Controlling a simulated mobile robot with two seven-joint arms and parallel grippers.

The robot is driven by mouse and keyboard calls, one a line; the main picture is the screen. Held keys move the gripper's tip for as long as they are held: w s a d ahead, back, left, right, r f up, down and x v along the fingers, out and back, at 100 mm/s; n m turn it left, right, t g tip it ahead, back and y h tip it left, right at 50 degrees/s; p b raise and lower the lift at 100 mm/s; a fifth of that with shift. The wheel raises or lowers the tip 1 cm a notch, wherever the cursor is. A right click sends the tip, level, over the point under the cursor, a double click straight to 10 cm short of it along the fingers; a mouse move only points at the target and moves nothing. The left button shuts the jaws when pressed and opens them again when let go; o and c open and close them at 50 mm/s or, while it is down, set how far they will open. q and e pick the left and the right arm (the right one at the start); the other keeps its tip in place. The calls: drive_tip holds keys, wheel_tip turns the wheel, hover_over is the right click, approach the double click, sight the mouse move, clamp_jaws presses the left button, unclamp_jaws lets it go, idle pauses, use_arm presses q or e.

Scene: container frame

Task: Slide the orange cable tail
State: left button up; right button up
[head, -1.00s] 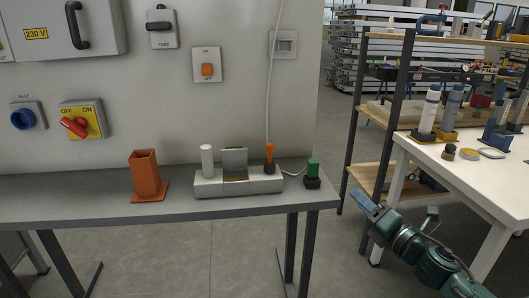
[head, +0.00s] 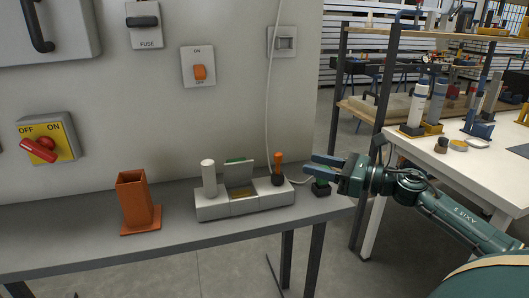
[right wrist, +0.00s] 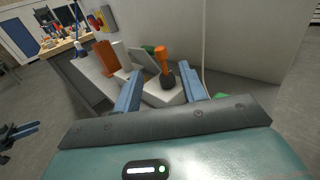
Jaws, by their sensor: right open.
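The orange cable tail (head: 278,160) stands upright from a dark collar at the right end of a light grey block (head: 240,203) on the bench. It also shows in the right wrist view (right wrist: 162,55), beyond and between the fingertips. My right gripper (head: 314,165) is open and empty, to the right of the orange tail and apart from it. In the right wrist view its two blue fingers (right wrist: 158,82) point towards the block. My left gripper (right wrist: 20,130) seems to show at the left edge of the right wrist view, too small to read.
The block also bears a white cylinder (head: 209,175) and a tilted grey plate (head: 238,173). An orange square tube (head: 134,200) stands to the left. A green-topped piece (head: 321,187) sits close under my right gripper. A thin white cable (head: 268,100) hangs along the wall.

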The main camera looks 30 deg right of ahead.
sight(279, 154)
drive_tip(key=p+x, duration=0.1)
drive_tip(key=x, duration=0.9)
drive_tip(key=shift+w+r, duration=0.15)
drive_tip(key=shift+w, duration=0.05)
drive_tip(key=shift+w+a, duration=0.35)
drive_tip(key=shift+w, duration=0.2)
drive_tip(key=shift+w+a, duration=0.15)
drive_tip(key=shift+w, duration=0.1)
clamp_jaws()
